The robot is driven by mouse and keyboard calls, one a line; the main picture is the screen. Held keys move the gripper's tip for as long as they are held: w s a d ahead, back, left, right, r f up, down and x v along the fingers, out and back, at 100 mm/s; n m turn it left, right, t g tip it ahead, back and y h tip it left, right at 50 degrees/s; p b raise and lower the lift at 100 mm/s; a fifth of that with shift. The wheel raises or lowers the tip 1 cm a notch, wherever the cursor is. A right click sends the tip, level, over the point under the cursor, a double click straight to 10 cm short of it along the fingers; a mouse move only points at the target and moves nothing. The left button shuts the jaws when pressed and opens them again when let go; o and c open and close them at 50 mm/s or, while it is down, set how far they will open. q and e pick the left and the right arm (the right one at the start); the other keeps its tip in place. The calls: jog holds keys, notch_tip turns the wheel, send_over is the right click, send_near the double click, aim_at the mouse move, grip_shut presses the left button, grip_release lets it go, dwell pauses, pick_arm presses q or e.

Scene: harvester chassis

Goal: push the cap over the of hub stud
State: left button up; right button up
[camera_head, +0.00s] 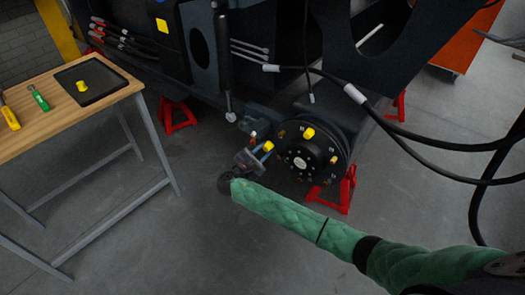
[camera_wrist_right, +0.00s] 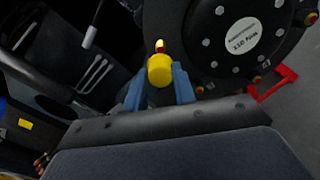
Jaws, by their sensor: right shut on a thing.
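My right gripper (camera_head: 260,153) is shut on a yellow cap (camera_head: 268,146), left of the black round hub (camera_head: 307,158) in the head view. In the right wrist view the cap (camera_wrist_right: 160,72) sits between the blue fingers of the gripper (camera_wrist_right: 160,84). A small red and yellow stud tip (camera_wrist_right: 160,46) shows just beyond the cap, at the hub's (camera_wrist_right: 203,35) edge. I cannot tell whether cap and stud touch. Another yellow cap (camera_head: 308,133) is on the hub's upper rim. My left gripper is not in view.
A wooden table (camera_head: 45,112) stands at the left. Its black tray (camera_head: 100,76) holds one yellow cap (camera_head: 82,86). A green-handled tool (camera_head: 39,98) lies on the table. Red stands (camera_head: 345,190) are under the chassis. Black hoses (camera_head: 430,140) hang at the right.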

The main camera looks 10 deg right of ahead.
jog(key=shift+x, duration=1.2)
jog(key=shift+p+x, duration=0.4)
jog(key=shift+x, duration=0.8)
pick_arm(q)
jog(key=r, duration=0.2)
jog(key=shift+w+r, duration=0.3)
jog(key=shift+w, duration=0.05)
pick_arm(e)
jog(key=shift+w+d, duration=0.3)
jog(key=shift+d, duration=0.1)
pick_arm(q)
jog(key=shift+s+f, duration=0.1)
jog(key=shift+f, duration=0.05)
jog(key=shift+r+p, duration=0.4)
jog(key=shift+p, duration=0.1)
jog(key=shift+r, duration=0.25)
pick_arm(e)
jog(key=shift+x, duration=1.7)
